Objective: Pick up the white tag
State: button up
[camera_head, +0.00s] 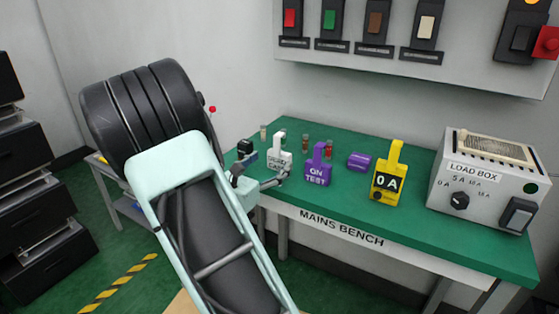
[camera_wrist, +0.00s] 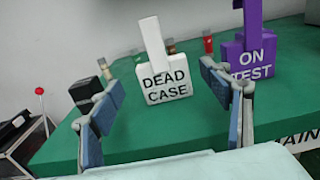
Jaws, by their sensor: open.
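The white tag (camera_head: 279,156) stands upright on the green bench, left of the purple tag. In the wrist view, the white tag (camera_wrist: 163,82) reads "DEAD CASE" and has a tall handle. My gripper (camera_wrist: 160,82) is open, its two blue-padded fingers spread wide on either side of the white tag in the picture. The tag is beyond the fingertips or near their level; I cannot tell the exact gap. In the head view, my gripper (camera_head: 265,166) is at the bench's left front edge, just in front of the white tag. No contact shows.
A purple "ON TEST" tag (camera_head: 318,167) stands close on the right, near my right finger in the wrist view. Small vials (camera_head: 305,142) stand behind.

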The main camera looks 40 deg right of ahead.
aim_at(276, 157)
jog(key=b+x, duration=0.1)
jog(key=x, duration=0.4)
jog(key=shift+s+d+r, duration=0.1)
jog(key=shift+r, duration=0.05)
jog(key=c, duration=1.3)
